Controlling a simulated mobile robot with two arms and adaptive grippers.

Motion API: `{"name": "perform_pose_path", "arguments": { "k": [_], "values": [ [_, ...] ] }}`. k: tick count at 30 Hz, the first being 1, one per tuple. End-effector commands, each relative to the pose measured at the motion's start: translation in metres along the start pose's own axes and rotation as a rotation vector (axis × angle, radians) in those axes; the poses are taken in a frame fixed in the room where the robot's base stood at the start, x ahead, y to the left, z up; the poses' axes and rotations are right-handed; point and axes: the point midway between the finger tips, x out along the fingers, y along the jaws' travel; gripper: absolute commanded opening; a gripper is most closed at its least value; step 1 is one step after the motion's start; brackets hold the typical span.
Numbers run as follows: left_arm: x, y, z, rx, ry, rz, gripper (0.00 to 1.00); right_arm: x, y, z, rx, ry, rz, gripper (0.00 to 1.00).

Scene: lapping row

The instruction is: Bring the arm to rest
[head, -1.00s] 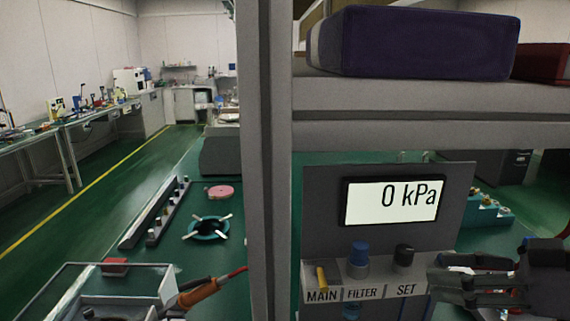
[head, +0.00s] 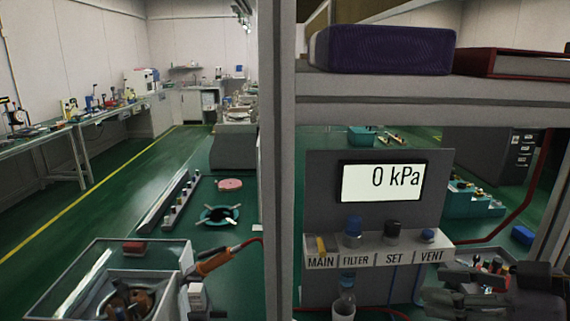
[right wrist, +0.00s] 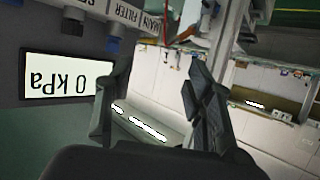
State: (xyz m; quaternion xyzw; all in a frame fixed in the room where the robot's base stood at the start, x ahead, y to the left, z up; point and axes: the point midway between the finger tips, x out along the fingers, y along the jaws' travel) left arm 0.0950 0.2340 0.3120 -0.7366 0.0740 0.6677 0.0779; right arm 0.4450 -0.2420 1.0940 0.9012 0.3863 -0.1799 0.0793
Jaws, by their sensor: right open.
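My right gripper (head: 462,296) is at the lower right of the head view, open and empty, below and to the right of the pressure panel (head: 320,225). The panel's display (head: 383,182) reads 0 kPa. Under it are a yellow MAIN lever (head: 320,244), a blue FILTER knob (head: 352,228), a dark SET knob (head: 394,232) and a blue VENT knob (head: 427,235). In the right wrist view the open fingers (right wrist: 155,100) have nothing between them, and the display (right wrist: 58,84) appears upside down at left. My left gripper is not in view.
A grey post (head: 276,160) and shelf (head: 400,112) frame the panel. A purple box (head: 382,50) and a red book (head: 510,63) lie on the shelf. A clear-walled case (head: 72,277) and an orange-handled tool (head: 213,263) are at lower left. Green floor (head: 125,180) is open at left.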

Motion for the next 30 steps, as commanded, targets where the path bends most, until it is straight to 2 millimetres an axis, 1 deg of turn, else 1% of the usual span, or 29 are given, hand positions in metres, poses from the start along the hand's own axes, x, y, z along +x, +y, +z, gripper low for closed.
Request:
{"name": "perform_pose_path", "arguments": {
  "k": [4, 8, 11, 14, 18, 20, 22, 26, 27, 29, 30],
  "values": [
    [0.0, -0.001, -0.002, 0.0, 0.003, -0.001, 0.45, 0.016, 0.0, 0.017, -0.01, 0.008, 0.01, 0.49],
    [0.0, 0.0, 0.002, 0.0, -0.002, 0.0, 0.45, 0.032, 0.001, 0.035, -0.022, 0.012, 0.032, 0.49],
    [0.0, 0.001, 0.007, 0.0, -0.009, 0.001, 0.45, 0.047, 0.0, 0.053, -0.03, 0.015, 0.058, 0.49],
    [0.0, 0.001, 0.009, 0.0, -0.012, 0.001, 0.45, 0.065, -0.002, 0.077, -0.033, 0.012, 0.103, 0.49],
    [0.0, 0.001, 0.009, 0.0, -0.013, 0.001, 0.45, 0.088, -0.006, 0.115, -0.025, -0.015, 0.195, 0.49],
    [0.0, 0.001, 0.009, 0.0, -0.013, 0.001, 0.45, 0.095, -0.008, 0.132, -0.014, -0.037, 0.239, 0.49],
    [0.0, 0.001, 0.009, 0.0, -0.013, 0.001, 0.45, 0.101, -0.011, 0.153, 0.006, -0.073, 0.29, 0.49],
    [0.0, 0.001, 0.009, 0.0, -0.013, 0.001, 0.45, 0.106, -0.021, 0.195, 0.062, -0.172, 0.384, 0.49],
    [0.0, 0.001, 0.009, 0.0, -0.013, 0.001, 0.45, 0.106, -0.025, 0.209, 0.084, -0.21, 0.41, 0.49],
    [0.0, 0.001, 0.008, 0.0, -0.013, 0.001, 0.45, 0.104, -0.033, 0.231, 0.122, -0.274, 0.446, 0.49],
    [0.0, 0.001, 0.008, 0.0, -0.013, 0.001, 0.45, 0.102, -0.04, 0.246, 0.149, -0.321, 0.466, 0.49]
  ]
}}
